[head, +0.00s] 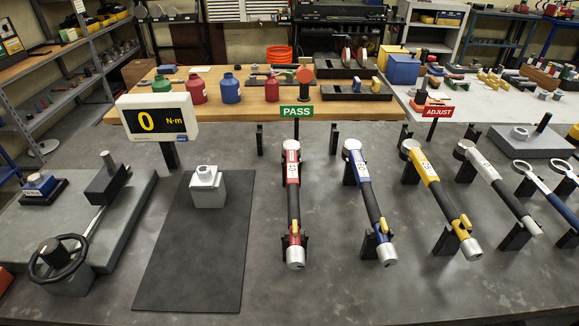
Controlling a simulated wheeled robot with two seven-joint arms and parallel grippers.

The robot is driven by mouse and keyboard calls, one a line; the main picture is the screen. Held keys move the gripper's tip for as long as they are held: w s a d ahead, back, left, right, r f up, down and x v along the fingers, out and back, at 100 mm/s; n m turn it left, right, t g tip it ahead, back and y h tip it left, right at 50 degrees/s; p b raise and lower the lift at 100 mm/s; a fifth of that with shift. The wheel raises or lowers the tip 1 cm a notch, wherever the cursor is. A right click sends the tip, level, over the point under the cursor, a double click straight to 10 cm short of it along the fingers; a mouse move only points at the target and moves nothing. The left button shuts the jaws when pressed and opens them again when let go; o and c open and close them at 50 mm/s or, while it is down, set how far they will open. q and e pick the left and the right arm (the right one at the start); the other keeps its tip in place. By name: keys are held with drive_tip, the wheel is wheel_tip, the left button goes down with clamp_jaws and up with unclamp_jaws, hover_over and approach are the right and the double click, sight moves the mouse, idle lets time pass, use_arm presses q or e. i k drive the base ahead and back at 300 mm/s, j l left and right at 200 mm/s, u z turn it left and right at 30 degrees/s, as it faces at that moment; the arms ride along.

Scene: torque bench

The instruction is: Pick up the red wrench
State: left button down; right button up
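The red wrench (292,172) rests on black holders on the grey bench, near the middle of the head view. It has a silver round head at the far end, a black shaft with a yellow part, and a silver knob at the near end. It lies lengthwise, far to near, below the PASS sign (296,112). Neither of my grippers is in view.
A blue wrench (360,172), a yellow wrench (424,170) and a white wrench (484,166) lie to its right. A black mat (190,270) with a grey block (207,190) is to its left. A display (158,121) reading 0 N·m stands behind the mat.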

sight(291, 148)
drive_tip(key=u, duration=1.7)
drive_tip(key=k+j+z, duration=0.1)
drive_tip(key=z, duration=1.5)
drive_tip(key=j+u, duration=0.25)
drive_tip(key=j, duration=0.2)
drive_tip(key=i+j+u, duration=0.2)
drive_tip(key=j, duration=0.2)
